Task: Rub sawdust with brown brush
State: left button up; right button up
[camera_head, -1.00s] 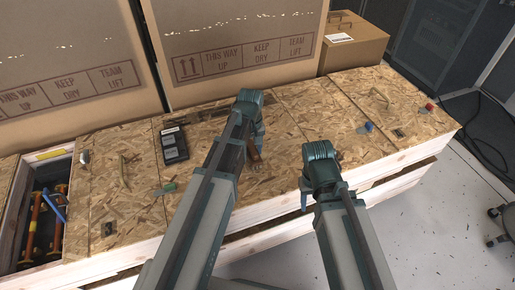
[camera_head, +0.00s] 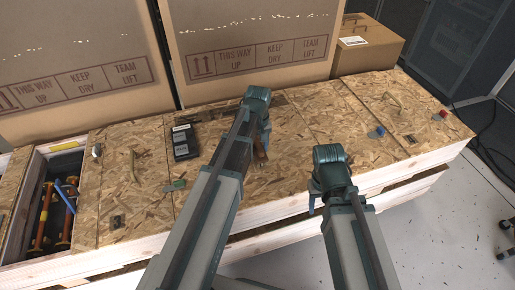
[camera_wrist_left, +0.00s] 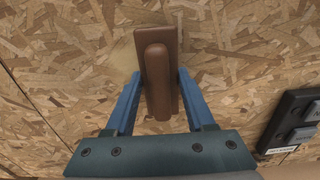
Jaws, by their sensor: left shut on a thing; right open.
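The brown brush (camera_wrist_left: 160,75) has a long rounded handle on a flat brown back. My left gripper (camera_wrist_left: 158,95) is shut on it, with a blue finger on each side, over the wooden crate top. In the head view the brush (camera_head: 260,155) shows only in part beside my left wrist. A pale patch (camera_wrist_left: 122,52) lies on the board left of the brush; I cannot tell if it is sawdust. My right gripper (camera_head: 313,203) is open and empty by the crate's front edge, its fingers mostly hidden by its wrist.
Large cartons (camera_head: 250,40) stand at the back. An open compartment (camera_head: 50,215) at left holds orange tools.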

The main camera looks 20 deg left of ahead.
pick_arm(q)
jog(key=shift+w+d, duration=0.5)
jog(key=shift+d, duration=0.25)
jog(key=shift+w+d, duration=0.5)
jog(key=shift+d, duration=0.2)
jog(key=shift+d, duration=0.1)
jog(key=shift+w+d+f, duration=0.1)
jog(key=shift+w+d, duration=0.4)
jog(key=shift+d, duration=0.25)
jog(key=shift+w+d, duration=0.5)
jog(key=shift+d, duration=0.2)
notch_tip(320, 180, up, 6)
jog(key=p, duration=0.6)
